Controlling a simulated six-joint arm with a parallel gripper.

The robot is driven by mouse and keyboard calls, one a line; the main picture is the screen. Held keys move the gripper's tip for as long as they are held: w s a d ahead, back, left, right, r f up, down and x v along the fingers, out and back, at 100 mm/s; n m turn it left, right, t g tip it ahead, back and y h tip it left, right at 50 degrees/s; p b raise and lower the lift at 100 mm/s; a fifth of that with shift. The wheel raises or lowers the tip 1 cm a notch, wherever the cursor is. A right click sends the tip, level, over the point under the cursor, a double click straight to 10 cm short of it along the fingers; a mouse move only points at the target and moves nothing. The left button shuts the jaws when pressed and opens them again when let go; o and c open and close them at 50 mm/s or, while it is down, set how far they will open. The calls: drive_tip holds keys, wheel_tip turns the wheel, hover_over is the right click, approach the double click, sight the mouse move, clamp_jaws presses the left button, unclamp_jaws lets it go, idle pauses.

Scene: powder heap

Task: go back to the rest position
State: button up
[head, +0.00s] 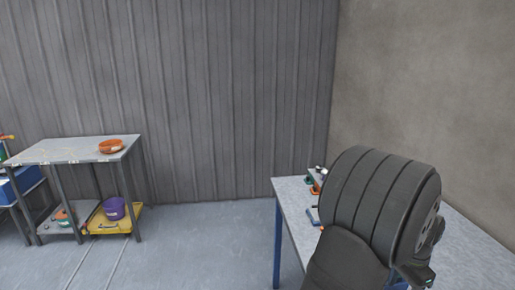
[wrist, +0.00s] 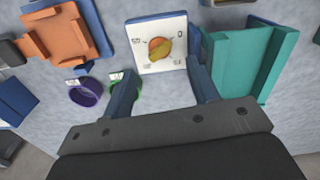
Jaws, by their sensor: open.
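In the wrist view my gripper (wrist: 158,76) is open, with its two dark blue fingers spread apart and nothing between them. In the head view my dark arm covers much of the right table (head: 292,190), and my gripper is hidden there.
In the wrist view an orange tray (wrist: 60,40) is at left and a teal holder (wrist: 250,62) at right. In the head view a side bench (head: 70,150) holds an orange dish (head: 112,146).

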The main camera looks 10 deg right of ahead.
wheel_tip(320, 180, up, 13)
wheel_tip(320, 180, down, 14)
drive_tip(key=n, duration=0.4)
drive_tip(key=shift+w+d+r+n, duration=0.15)
drive_tip(key=shift+r+n, duration=0.1)
drive_tip(key=shift+n, duration=0.15)
drive_tip(key=o, duration=1)
drive_tip(key=w+a+r+m, duration=0.3)
drive_tip(key=w+a+r, duration=0.15)
drive_tip(key=r, duration=0.45)
drive_tip(key=w+a+r+m, duration=0.3)
drive_tip(key=w+r, duration=0.2)
drive_tip(key=r, duration=0.3)
wheel_tip(320, 180, down, 10)
drive_tip(key=shift+s+r, duration=0.2)
drive_tip(key=shift+s, duration=0.05)
